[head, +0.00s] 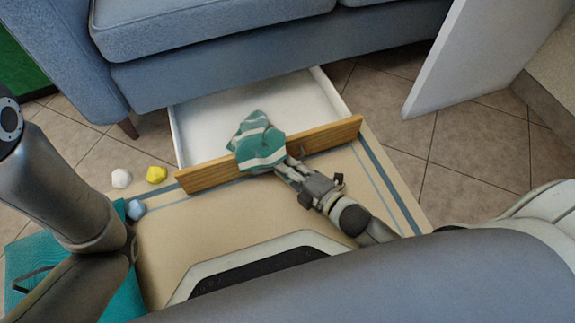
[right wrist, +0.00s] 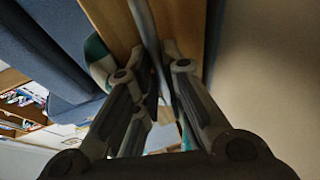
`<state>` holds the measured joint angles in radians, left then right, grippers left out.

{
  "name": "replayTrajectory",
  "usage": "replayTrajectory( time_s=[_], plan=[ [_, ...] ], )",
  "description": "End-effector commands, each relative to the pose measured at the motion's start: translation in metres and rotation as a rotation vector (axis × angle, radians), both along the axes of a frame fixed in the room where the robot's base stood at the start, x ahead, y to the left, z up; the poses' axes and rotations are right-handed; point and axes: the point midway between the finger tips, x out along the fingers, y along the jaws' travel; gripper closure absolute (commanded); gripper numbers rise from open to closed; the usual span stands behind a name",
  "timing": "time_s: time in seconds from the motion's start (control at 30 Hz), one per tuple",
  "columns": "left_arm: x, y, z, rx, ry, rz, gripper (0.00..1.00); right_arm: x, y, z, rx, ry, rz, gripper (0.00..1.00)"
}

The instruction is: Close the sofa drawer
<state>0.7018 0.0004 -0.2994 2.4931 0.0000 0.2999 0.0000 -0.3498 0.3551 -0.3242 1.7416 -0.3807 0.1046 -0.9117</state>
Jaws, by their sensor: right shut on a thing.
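The sofa drawer (head: 212,116) is pulled out from under the blue sofa (head: 260,58). It has a white inside and a wooden front (head: 208,175), which also shows in the right wrist view (right wrist: 112,22). A teal and white striped cloth (head: 258,143) hangs over the top edge of the front. My right gripper (head: 286,165) is at the outer side of the front, beside the cloth. In the right wrist view its fingers (right wrist: 158,68) are shut around the grey bar handle (right wrist: 146,22). Part of the handle is hidden by the fingers and cloth. My left gripper is out of view.
A white block (head: 121,178), a yellow block (head: 156,174) and a blue-grey block (head: 136,209) lie left of the drawer front. A beige rug (head: 190,235) covers the floor before it. A white panel (head: 440,70) stands at the right. A teal item (head: 30,255) lies lower left.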

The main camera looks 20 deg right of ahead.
Motion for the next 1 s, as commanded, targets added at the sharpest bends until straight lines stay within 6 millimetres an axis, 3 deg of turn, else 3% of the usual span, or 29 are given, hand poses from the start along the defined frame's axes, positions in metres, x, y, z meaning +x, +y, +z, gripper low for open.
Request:
replayTrajectory(
  time_s=[0.1,0.47,1.0],
  plan=[
    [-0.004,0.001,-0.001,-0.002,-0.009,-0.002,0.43,0.000,0.000,0.000,-0.001,0.001,-0.001,0.81],
    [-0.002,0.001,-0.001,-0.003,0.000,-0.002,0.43,-0.004,-0.002,0.000,-0.001,0.002,0.000,0.81],
    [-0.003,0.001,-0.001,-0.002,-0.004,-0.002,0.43,-0.085,-0.039,0.016,-0.001,0.005,-0.001,0.81]
  ],
)
